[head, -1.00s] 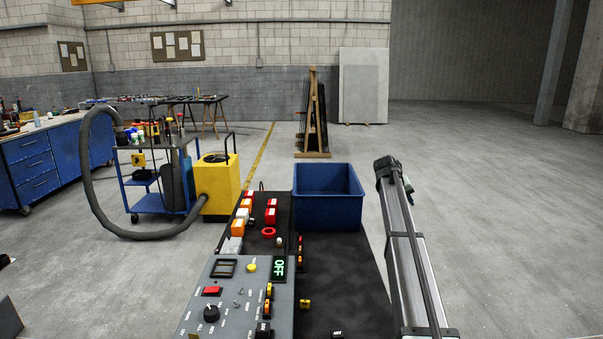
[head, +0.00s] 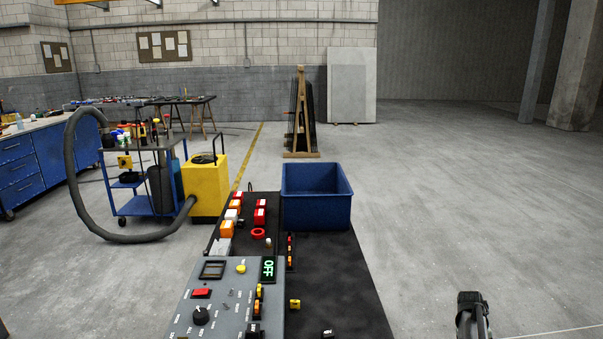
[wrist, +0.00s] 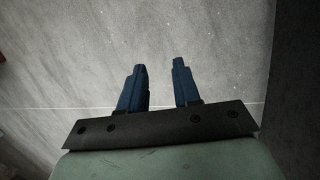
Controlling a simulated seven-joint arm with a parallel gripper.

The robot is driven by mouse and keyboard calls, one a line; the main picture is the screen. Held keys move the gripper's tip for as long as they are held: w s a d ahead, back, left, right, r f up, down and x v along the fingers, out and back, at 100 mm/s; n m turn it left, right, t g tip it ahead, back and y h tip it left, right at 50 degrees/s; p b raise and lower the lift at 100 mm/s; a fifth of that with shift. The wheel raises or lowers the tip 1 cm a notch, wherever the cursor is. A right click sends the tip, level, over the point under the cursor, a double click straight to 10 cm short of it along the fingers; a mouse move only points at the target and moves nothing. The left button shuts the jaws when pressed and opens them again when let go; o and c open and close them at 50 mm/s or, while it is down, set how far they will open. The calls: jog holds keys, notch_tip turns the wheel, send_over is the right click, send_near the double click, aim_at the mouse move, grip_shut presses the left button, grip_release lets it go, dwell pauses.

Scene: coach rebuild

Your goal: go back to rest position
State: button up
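My gripper (wrist: 159,64) shows in the wrist view with its two dark blue fingers apart and nothing between them. Grey concrete floor with a thin pale line lies beyond the fingers. In the head view only a dark part of my arm (head: 472,312) shows at the bottom right, to the right of the black bench top (head: 345,290). The fingers cannot be made out there.
A grey control panel (head: 222,310) with an OFF display (head: 268,269) stands on the bench. A blue bin (head: 317,200) is at its far end. Orange and red blocks (head: 234,213) sit left of it. A yellow vacuum (head: 205,185) stands farther left. Floor to the right is clear.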

jog(key=s+a+f+g+y, duration=0.35)
jog(key=s+a+f, duration=0.75)
jog(key=s+a, duration=0.4)
jog(key=s+a+f+g+y, duration=0.2)
jog(key=s+a, duration=0.7)
jog(key=s, duration=0.1)
jog(key=s+a+f+g+y, duration=0.2)
jog(key=s+a, duration=0.7)
jog(key=s+a+f+n+t+h, duration=0.1)
jog(key=s+a+f+t+h, duration=0.2)
jog(key=a+f, duration=0.4)
jog(key=shift+s+a+f+h, duration=0.3)
jog(key=shift+s+f+h, duration=0.2)
jog(key=shift+f+h, duration=0.55)
jog(key=shift+o, duration=0.4)
jog(key=shift+f, duration=0.15)
